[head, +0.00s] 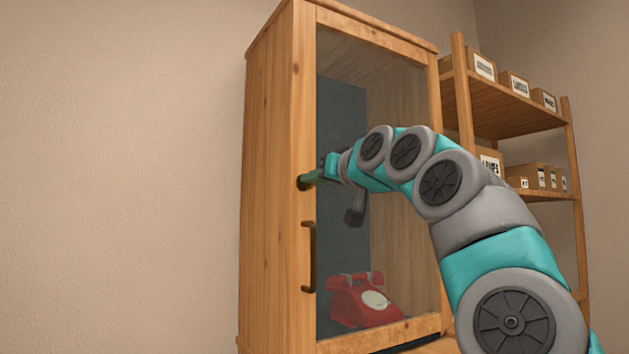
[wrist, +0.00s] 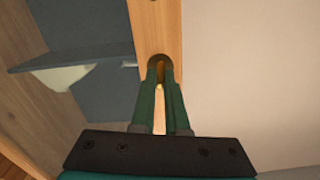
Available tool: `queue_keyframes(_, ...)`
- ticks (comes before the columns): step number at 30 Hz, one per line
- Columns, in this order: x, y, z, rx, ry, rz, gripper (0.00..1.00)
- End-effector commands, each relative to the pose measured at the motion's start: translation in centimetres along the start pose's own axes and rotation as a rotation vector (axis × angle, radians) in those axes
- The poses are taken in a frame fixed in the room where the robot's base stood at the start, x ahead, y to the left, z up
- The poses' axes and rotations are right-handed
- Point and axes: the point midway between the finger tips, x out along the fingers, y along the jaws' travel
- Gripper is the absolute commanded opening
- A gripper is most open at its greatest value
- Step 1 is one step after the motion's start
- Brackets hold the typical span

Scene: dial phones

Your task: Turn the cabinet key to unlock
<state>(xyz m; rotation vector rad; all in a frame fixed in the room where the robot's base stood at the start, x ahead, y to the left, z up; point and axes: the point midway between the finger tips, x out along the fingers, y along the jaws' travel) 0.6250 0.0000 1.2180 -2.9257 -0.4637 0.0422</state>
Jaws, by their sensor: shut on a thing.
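The wooden cabinet (head: 271,200) has a glass-fronted door, and its door frame also shows in the wrist view (wrist: 158,28). My gripper (head: 303,183) reaches the left stile of the door, above the dark handle (head: 309,256). In the wrist view the green fingers of my gripper (wrist: 160,64) converge at the stile and are shut on the key. The key itself is almost wholly hidden between the fingertips, so its angle cannot be told. The door looks closed.
A red dial phone (head: 361,299) sits behind the glass, low in the cabinet. A wooden shelf rack (head: 505,108) with several labelled boxes stands to the right. Bare wall fills the left side. My arm crosses in front of the glass.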

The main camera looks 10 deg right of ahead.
Motion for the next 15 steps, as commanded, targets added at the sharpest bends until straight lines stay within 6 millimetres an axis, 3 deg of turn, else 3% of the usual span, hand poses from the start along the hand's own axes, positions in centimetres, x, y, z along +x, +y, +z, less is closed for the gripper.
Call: queue_keyframes(15,0.02,0.30,0.01,0.478,0.000,0.004,0.00)
